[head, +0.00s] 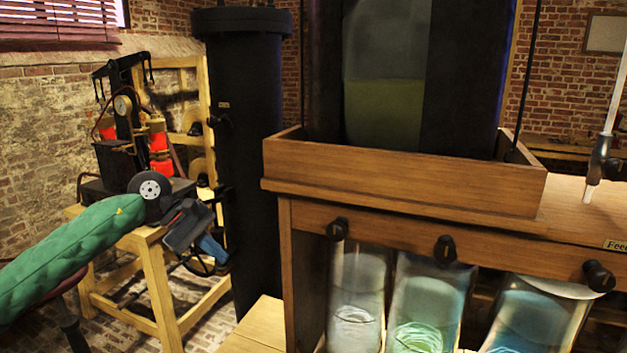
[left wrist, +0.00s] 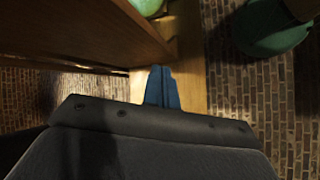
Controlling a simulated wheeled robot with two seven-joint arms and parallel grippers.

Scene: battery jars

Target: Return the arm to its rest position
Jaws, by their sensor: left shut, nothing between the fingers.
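My left arm comes in from the left in the head view, in a green padded sleeve. My left gripper (head: 213,248) has blue fingers, shut and empty, in the air left of the wooden cabinet and in front of the black column. In the left wrist view the blue fingertips (left wrist: 162,88) lie together, with nothing between them. My right gripper does not show in either view.
The wooden cabinet (head: 410,225) has black knobs and glass jars (head: 355,300) below, with a tray and dark tank on top. A black column (head: 250,150) stands behind my gripper. A wooden stand (head: 158,290) with a machine is at left. Brick floor shows between them.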

